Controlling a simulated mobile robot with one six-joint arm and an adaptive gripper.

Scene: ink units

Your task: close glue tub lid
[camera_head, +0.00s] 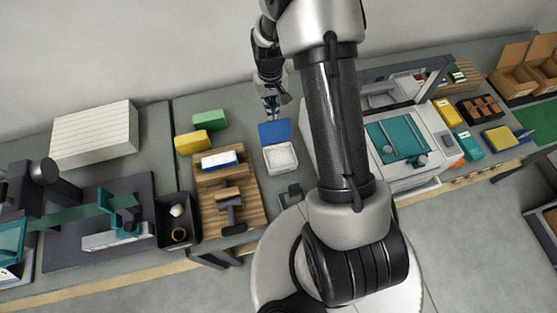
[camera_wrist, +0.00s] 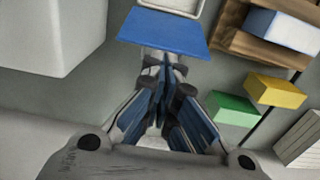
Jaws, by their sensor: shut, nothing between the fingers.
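The glue tub (camera_head: 280,159) is a white square box on the grey bench, with a pale inside showing. Its blue lid (camera_head: 274,132) stands open, raised at the tub's far edge. In the wrist view the lid (camera_wrist: 163,31) is a flat blue panel, with part of the tub's white rim (camera_wrist: 172,12) above it at the top edge. My gripper (camera_head: 271,111) is just behind the lid, on the side away from the tub. Its fingertips (camera_wrist: 163,65) are shut and empty, close to the lid's free edge. I cannot tell whether they touch it.
A yellow block (camera_head: 193,142) and a green block (camera_head: 209,120) lie left of the tub. A wooden board (camera_head: 250,205) with a blue-and-white box (camera_head: 220,160) and stamps is nearby. A white-and-teal machine (camera_head: 398,140) stands to the right. Bench behind the lid is mostly clear.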

